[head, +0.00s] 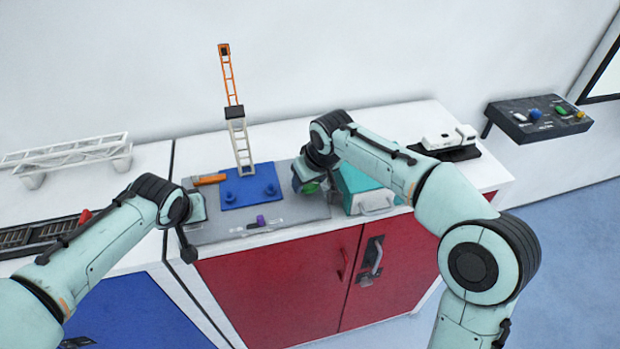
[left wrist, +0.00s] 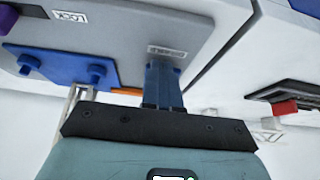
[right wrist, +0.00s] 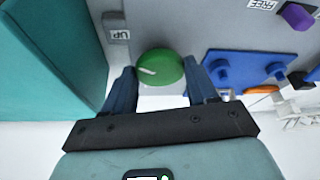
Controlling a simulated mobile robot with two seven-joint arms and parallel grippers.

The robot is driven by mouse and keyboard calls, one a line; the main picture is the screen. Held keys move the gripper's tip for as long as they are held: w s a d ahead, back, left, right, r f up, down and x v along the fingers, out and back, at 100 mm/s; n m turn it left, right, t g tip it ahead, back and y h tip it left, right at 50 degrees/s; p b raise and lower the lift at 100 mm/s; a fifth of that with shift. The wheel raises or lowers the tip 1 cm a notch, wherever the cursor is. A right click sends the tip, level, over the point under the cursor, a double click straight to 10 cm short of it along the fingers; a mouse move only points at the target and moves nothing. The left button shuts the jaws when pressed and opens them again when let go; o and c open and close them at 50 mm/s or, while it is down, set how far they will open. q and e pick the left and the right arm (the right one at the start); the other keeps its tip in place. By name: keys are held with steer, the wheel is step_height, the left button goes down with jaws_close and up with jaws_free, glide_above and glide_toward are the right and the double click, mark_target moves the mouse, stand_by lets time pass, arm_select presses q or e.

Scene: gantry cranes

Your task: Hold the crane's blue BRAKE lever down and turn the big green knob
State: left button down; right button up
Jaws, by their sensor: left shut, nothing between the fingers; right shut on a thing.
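The big green knob (right wrist: 160,67) sits on the grey panel (head: 290,213), beside an UP label. My right gripper (right wrist: 161,88) is shut on it, one finger on each side; in the head view the knob (head: 311,188) is partly covered by that gripper. My left gripper (head: 203,207) is at the panel's left end, shut with nothing between its fingers. In the left wrist view its fingertips (left wrist: 163,66) point at the panel by a small white label. I cannot make out the blue BRAKE lever; the fingers may hide it.
A blue base (head: 262,190) with two blue studs stands behind the panel's middle, near the crane's ladder-like boom (head: 239,140). A purple slider (head: 261,221) is at the panel's front. A teal box (head: 362,185) stands close right of the knob. A red-handled lever (head: 84,217) is left.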

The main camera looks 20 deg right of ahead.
stand_by(0.4)
steer(key=o, duration=1.1)
steer(key=shift+c, duration=0.2)
steer(key=v, duration=1.2)
steer(key=shift+s, duration=0.15)
